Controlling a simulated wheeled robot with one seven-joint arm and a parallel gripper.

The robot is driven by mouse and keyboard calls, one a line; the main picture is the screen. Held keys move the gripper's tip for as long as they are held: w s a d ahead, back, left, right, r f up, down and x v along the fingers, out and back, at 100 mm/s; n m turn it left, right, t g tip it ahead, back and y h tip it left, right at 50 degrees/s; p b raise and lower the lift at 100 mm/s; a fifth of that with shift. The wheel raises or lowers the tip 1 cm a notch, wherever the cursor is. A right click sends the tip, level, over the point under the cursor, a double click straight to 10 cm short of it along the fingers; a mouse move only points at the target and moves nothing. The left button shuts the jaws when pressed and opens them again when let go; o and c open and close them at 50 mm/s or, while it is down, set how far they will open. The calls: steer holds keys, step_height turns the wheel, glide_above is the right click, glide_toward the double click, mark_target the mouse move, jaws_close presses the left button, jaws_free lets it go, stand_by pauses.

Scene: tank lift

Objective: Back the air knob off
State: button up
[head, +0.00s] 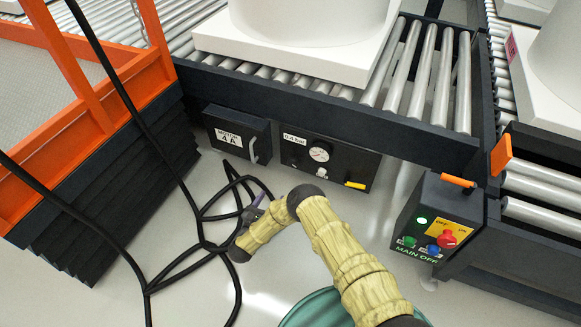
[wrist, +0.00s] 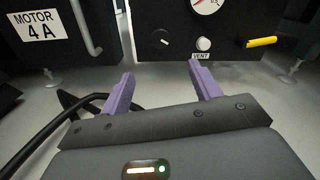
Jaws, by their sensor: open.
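The air panel (head: 345,165) is a dark box under the conveyor with a bar label and a round white gauge (head: 319,152). In the wrist view a dark knob (wrist: 160,40) with a white pointer mark sits on the panel, left of a white button (wrist: 203,44) labelled VENT and a yellow lever (wrist: 262,41). The gauge (wrist: 207,3) is cut off at the top. My gripper (wrist: 161,73) is open, its two purple fingers apart and empty, in front of and below the knob. In the head view the gripper (head: 258,199) shows only partly beyond my arm.
A motor box (head: 238,134) labelled 4A with a handle hangs left of the panel. Black cables (head: 190,262) loop over the floor at left, beside an orange-railed lift (head: 85,90). A control box (head: 433,225) with a green light stands at right.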

mark_target(292, 163)
steer(key=shift+w, duration=0.1)
steer(key=b+x, duration=0.4)
steer(key=x, duration=0.4)
steer(key=b+x, duration=0.5)
steer(key=x, duration=0.3)
steer(key=shift+w+f+b, duration=0.2)
steer(key=shift+b, duration=0.1)
steer(key=shift+w+d+r, duration=0.15)
steer(key=shift+w+d, duration=0.05)
steer(key=shift+w, duration=0.25)
steer(key=shift+c, duration=0.2)
steer(key=c, duration=0.9)
